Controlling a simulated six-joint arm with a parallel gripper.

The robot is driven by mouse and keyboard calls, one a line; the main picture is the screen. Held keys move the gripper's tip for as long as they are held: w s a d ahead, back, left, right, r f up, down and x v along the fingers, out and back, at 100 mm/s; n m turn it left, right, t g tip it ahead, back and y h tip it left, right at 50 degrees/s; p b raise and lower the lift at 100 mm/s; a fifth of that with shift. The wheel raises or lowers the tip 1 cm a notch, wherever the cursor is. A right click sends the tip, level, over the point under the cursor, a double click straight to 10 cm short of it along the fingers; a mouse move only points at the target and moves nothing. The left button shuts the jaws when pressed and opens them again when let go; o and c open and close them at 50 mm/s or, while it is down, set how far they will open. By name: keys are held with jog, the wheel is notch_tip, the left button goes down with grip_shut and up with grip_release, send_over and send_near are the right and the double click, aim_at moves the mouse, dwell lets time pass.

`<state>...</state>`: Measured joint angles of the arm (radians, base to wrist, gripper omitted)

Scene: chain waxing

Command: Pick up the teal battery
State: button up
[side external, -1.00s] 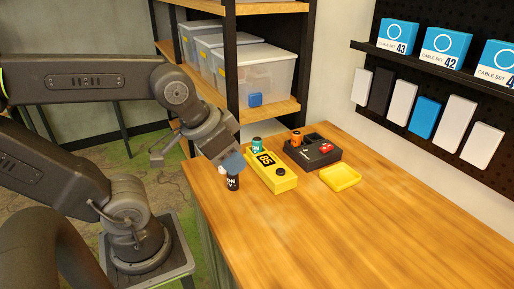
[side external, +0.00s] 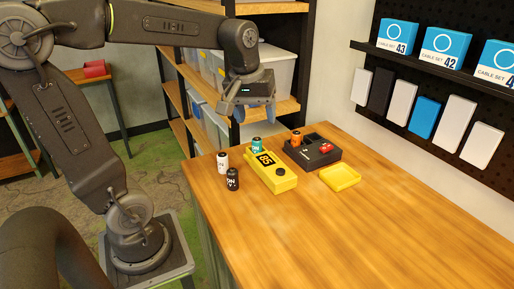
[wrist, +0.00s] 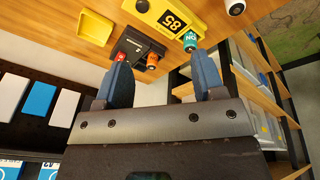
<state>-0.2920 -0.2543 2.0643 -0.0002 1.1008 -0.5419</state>
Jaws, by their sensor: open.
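The teal battery (side external: 256,144) stands upright at the far left end of the yellow device with the 85 display (side external: 284,183). I cannot tell whether it sits in the device or just behind it. In the wrist view the teal battery (wrist: 190,43) shows near the right fingertip, beyond the jaws. My gripper (side external: 253,121) is open and empty, pointing down above the back of the table, over the teal battery in the picture and apart from it. Its two blue fingers also show in the wrist view (wrist: 163,68).
A white battery (side external: 223,163) and a black battery (side external: 232,180) stand at the table's left edge. An orange battery (side external: 296,139) stands at the black case (side external: 322,158). A yellow tray (side external: 340,177) lies to the right. Shelves with bins (side external: 270,70) stand behind. The table's front is clear.

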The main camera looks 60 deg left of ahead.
aim_at(257, 139)
jog(key=w+a+f+n+g, duration=0.1)
jog(key=w+a+n, duration=0.25)
jog(key=a, duration=0.25)
jog(key=w+a+f+n+g, duration=0.1)
jog(key=w+a+f+n, duration=0.15)
jog(key=a+n, duration=0.3)
jog(key=shift+m+h, duration=0.3)
jog(key=shift+h, duration=0.1)
jog(key=f, duration=0.5)
jog(key=a+f, duration=0.1)
jog(key=f, duration=0.2)
jog(key=shift+w, duration=0.15)
jog(key=shift+w+f, duration=0.2)
jog(key=shift+f, duration=1.15)
jog(key=shift+w+f, duration=0.15)
jog(key=shift+f, duration=1.15)
jog(key=shift+c, duration=0.4)
jog(key=c, duration=0.9)
jog(key=shift+r, duration=0.2)
jog(key=shift+c, duration=0.2)
